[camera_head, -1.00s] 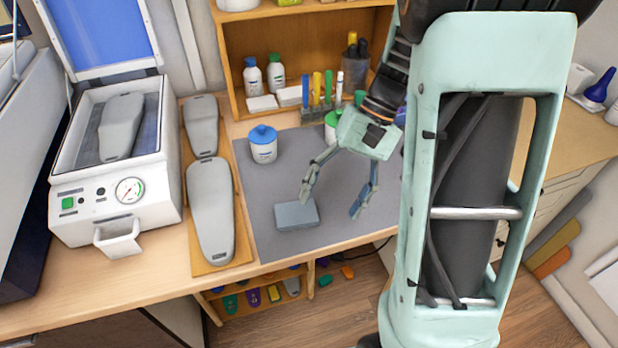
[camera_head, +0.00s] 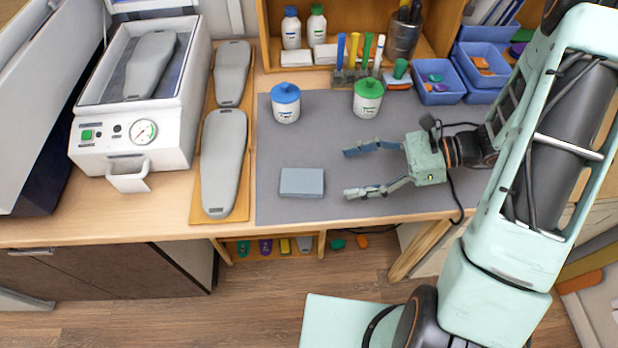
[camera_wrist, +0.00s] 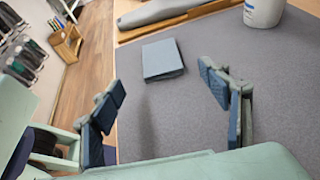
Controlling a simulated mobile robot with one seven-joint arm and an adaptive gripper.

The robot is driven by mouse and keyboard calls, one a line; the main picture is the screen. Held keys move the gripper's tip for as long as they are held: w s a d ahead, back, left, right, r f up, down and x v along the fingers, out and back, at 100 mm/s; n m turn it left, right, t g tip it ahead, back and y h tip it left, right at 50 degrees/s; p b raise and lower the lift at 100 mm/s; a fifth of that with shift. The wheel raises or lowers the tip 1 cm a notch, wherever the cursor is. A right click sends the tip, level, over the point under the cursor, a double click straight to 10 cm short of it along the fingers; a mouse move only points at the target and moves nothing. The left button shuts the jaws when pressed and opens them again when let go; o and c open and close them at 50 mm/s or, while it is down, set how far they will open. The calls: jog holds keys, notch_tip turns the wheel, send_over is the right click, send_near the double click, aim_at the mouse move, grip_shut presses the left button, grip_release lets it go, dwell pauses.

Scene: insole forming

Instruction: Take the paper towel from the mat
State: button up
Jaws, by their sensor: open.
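The paper towel (camera_head: 302,182) is a folded blue-grey rectangle lying flat on the grey mat (camera_head: 330,132), near the mat's front left. My gripper (camera_head: 347,172) is open and empty, to the right of the towel and apart from it, with its fingers pointing left. In the wrist view the towel (camera_wrist: 162,60) lies beyond the open fingertips, roughly midway between them, on the bare mat (camera_wrist: 185,125). Nothing covers the towel in either view.
A blue-lidded jar (camera_head: 286,104) and a green-lidded jar (camera_head: 368,98) stand at the mat's back. Grey insole forms (camera_head: 223,165) lie on a wooden board to the left. Blue bins (camera_head: 437,88) stand at the back right. The mat around the towel is clear.

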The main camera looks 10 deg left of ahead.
aim_at(305, 181)
jog(key=p+x, duration=0.1)
jog(key=x, duration=0.8)
jog(key=shift+s+a+f, duration=0.1)
jog(key=shift+a+f, duration=0.1)
jog(key=shift+f, duration=0.05)
jog(key=c, duration=0.9)
